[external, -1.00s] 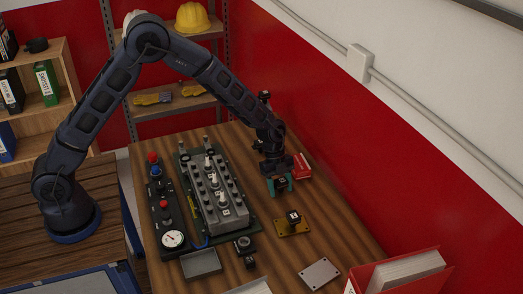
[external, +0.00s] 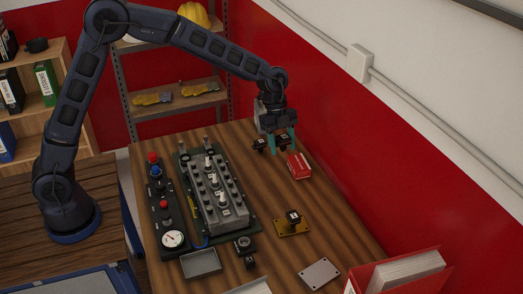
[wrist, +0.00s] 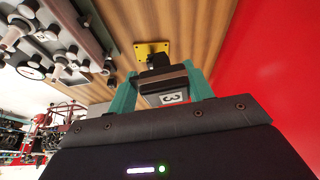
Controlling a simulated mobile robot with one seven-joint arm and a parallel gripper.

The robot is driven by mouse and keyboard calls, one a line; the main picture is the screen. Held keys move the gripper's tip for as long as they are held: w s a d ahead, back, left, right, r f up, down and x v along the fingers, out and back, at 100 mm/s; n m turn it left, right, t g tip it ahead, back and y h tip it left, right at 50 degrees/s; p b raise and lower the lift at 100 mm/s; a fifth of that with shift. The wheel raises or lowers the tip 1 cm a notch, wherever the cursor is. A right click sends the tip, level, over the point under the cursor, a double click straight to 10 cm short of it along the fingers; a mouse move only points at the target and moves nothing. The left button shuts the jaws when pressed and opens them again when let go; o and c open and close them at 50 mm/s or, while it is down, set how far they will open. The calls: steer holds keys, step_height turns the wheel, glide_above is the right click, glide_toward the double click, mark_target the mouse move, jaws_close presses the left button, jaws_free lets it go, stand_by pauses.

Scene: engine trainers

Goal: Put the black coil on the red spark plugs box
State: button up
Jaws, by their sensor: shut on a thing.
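My gripper (external: 282,142) has teal fingers shut on a black coil (external: 285,143), held in the air just behind and left of the red spark plugs box in the external view. In the wrist view, my gripper (wrist: 165,93) clasps the coil (wrist: 168,80), which shows a white label with a 3. The red spark plugs box (external: 299,166) lies on the table near the red wall, apart from the coil. I cannot make out the box in the wrist view.
Another dark coil-like part (external: 260,145) is left of my gripper. A yellow plate (external: 284,229) with a black part on it lies nearer the front. The engine trainer (external: 215,190) fills the table's left side. A grey plate (external: 320,274) lies in front.

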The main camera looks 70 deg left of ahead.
steer(key=shift+w+r, duration=0.1)
steer(key=shift+r, duration=0.3)
step_height(320, 180, up, 5)
steer(key=m, duration=0.1)
glide_above(302, 165)
steer(key=a, duration=0.1)
step_height(302, 165, down, 20)
steer(key=shift+a, duration=0.15)
steer(key=shift+f, duration=0.2)
steer(key=o, duration=1.1)
steer(key=shift+r, duration=0.1)
